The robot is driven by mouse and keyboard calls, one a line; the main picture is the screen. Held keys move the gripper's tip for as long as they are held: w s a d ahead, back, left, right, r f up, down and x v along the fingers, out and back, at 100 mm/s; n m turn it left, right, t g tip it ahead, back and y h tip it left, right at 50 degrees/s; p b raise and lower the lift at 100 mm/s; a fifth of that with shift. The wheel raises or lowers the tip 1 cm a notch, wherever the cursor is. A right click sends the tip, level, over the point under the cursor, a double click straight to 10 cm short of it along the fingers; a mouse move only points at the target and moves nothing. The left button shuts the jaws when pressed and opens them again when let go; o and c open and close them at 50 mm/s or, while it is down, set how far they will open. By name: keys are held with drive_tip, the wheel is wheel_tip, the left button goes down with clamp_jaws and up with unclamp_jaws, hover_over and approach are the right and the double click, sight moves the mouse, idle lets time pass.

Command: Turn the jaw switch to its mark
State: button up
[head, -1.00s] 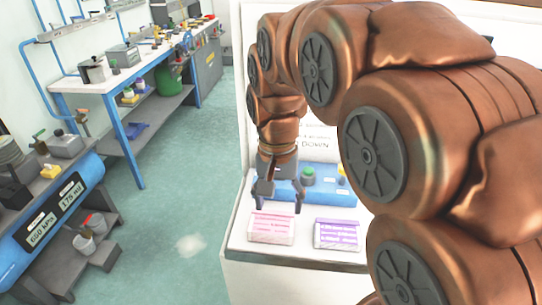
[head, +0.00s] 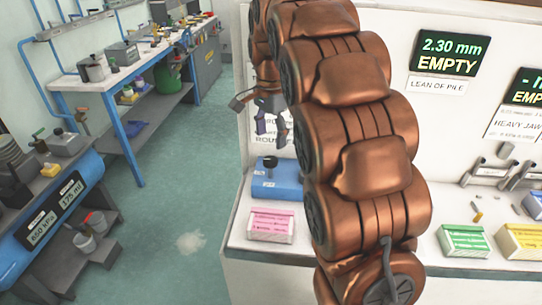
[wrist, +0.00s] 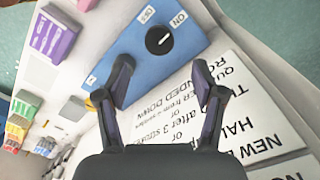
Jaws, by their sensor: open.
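A black round knob (head: 269,162) with a white pointer line sits on a blue box (head: 275,184) at the back left of the white bench. In the wrist view the knob (wrist: 160,40) is beyond my fingertips, on the blue panel (wrist: 145,60) with a label reading ON and others hard to read. I cannot tell whether this knob is the jaw switch. My gripper (head: 271,138) is open and empty, above the box and apart from the knob. The wrist view shows its two fingers (wrist: 161,80) spread. My arm hides the middle of the bench.
A pink box (head: 271,226) lies in front of the blue box. Green (head: 465,241) and yellow (head: 519,241) boxes lie to the right. A white sign (wrist: 235,110) is beside the panel. Displays (head: 450,54) hang on the back wall.

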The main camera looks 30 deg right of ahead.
sight(271, 159)
drive_tip(key=shift+f+p, duration=0.85)
drive_tip(key=shift+f, duration=2.8)
drive_tip(key=c, duration=1.1)
drive_tip(key=shift+c, duration=0.2)
